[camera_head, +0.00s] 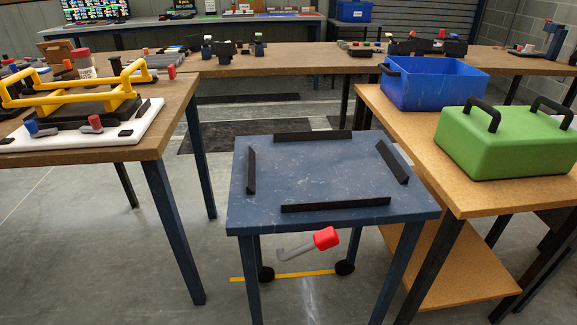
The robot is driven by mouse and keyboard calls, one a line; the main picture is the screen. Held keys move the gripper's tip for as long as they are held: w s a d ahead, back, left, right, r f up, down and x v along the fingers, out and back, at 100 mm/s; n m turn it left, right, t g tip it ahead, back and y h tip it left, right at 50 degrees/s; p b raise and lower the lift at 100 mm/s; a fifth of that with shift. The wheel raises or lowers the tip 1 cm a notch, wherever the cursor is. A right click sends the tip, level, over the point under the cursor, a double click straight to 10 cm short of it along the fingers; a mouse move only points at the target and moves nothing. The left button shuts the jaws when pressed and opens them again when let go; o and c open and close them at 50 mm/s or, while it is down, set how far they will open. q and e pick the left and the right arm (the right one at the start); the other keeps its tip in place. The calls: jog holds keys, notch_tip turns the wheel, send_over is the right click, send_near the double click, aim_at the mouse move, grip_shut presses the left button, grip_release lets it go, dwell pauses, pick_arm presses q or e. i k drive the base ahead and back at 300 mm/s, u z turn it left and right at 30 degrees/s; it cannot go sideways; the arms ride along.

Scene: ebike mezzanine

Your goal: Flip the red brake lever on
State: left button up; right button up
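A red-ended lever (326,238) with a bent grey arm shows just below the front edge of a small blue cart (310,180) in the middle of the head view. Its grey arm runs down and to the left from the red block. How it is mounted is hidden under the cart's top. Neither my left nor my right gripper shows in this view.
Black rails lie on the empty cart top. A left table carries a white board (140,130) with yellow handles and small red and blue levers. A right table holds a blue bin (432,85) and a green box (510,145). The floor before the cart is clear.

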aim_at(323, 239)
jog(key=k, duration=0.5)
jog(key=u, duration=1.55)
jog(key=i, duration=1)
jog(key=z, duration=2.15)
